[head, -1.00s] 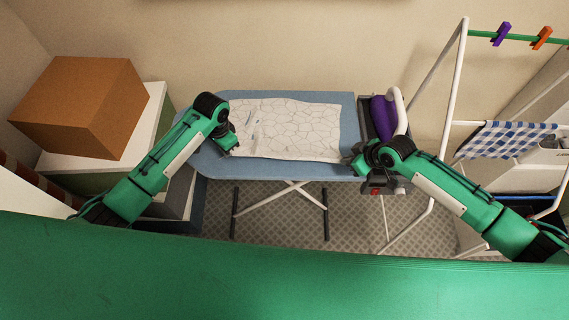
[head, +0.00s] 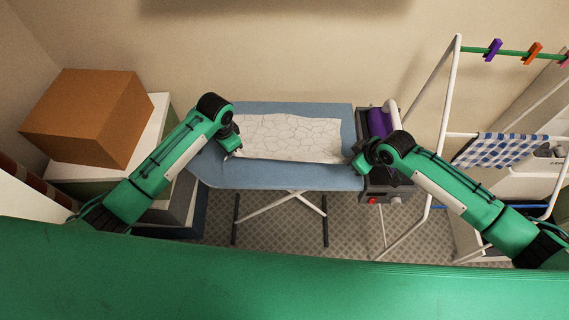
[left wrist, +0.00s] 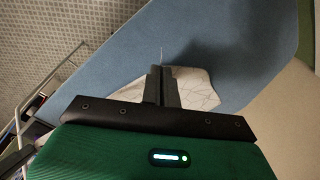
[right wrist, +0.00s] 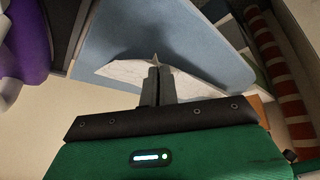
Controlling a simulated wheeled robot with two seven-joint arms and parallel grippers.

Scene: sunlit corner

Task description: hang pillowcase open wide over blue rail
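The white pillowcase (head: 287,136) with a crack-like line pattern lies over the blue ironing board (head: 270,177). My left gripper (head: 231,154) is at its near left corner; in the left wrist view its fingers (left wrist: 161,76) are closed together with cloth (left wrist: 200,90) at them. My right gripper (head: 354,166) is at the near right corner; in the right wrist view its fingers (right wrist: 154,75) are closed on the cloth (right wrist: 122,73). The near edge looks stretched between the grippers. The blue rail (head: 507,204) is low on the white drying rack at right, partly hidden by my right arm.
The rack's green top rail (head: 508,52) carries several clothes pegs. A blue checked cloth (head: 512,150) hangs on its white middle rail. A purple iron (head: 380,122) stands at the board's right end. A brown box (head: 88,117) sits on the left.

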